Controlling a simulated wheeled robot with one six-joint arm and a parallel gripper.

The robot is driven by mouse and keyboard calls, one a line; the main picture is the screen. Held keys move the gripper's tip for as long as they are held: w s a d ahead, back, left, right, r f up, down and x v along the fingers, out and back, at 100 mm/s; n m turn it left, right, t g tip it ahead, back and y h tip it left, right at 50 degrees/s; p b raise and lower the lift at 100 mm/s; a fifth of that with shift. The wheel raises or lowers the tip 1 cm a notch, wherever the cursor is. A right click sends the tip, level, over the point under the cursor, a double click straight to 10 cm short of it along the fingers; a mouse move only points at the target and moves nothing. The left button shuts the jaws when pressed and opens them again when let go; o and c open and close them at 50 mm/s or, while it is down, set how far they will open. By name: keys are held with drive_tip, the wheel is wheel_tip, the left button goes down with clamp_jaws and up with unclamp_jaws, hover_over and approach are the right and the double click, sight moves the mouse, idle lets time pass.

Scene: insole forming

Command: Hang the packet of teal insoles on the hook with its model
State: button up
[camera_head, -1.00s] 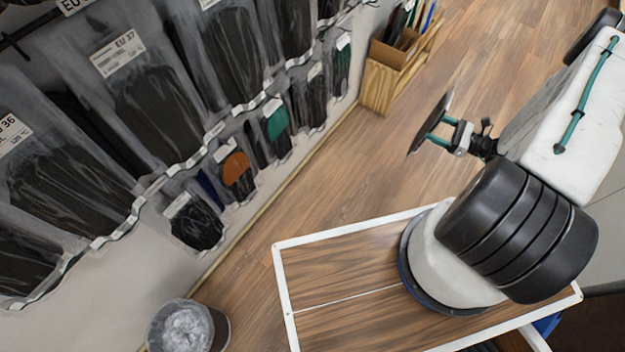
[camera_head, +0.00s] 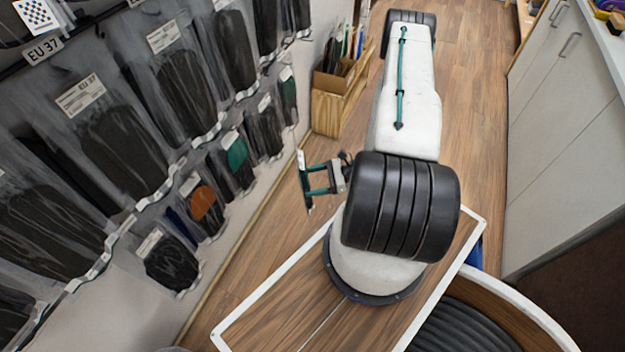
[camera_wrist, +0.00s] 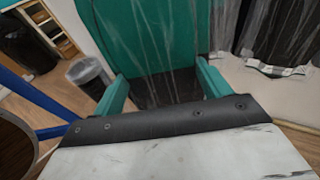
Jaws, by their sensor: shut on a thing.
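My gripper (camera_head: 312,180) is shut on a packet of teal insoles (camera_wrist: 155,30). In the wrist view the packet fills the top middle, teal under wrinkled clear plastic with a dark lower part, between the two teal fingers. In the head view the held packet (camera_head: 304,181) shows nearly edge-on, upright, just left of the fingers. A smaller packet with a teal piece (camera_head: 236,155) hangs in the lower row on the wall. The gripper is to its right, apart from it. I cannot make out the hooks behind the packets.
Large dark insole packets (camera_head: 125,140) hang above the lower row. An orange packet (camera_head: 204,203) and a black packet (camera_head: 170,262) hang there too. A wooden box (camera_head: 330,105) stands by the wall. A bin (camera_wrist: 88,75) and white cabinets (camera_head: 565,130) are around. Floor between is clear.

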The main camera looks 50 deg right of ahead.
drive_tip(key=w+a, duration=0.2)
drive_tip(key=w, duration=0.5)
drive_tip(key=shift+a, duration=0.25)
idle(0.6)
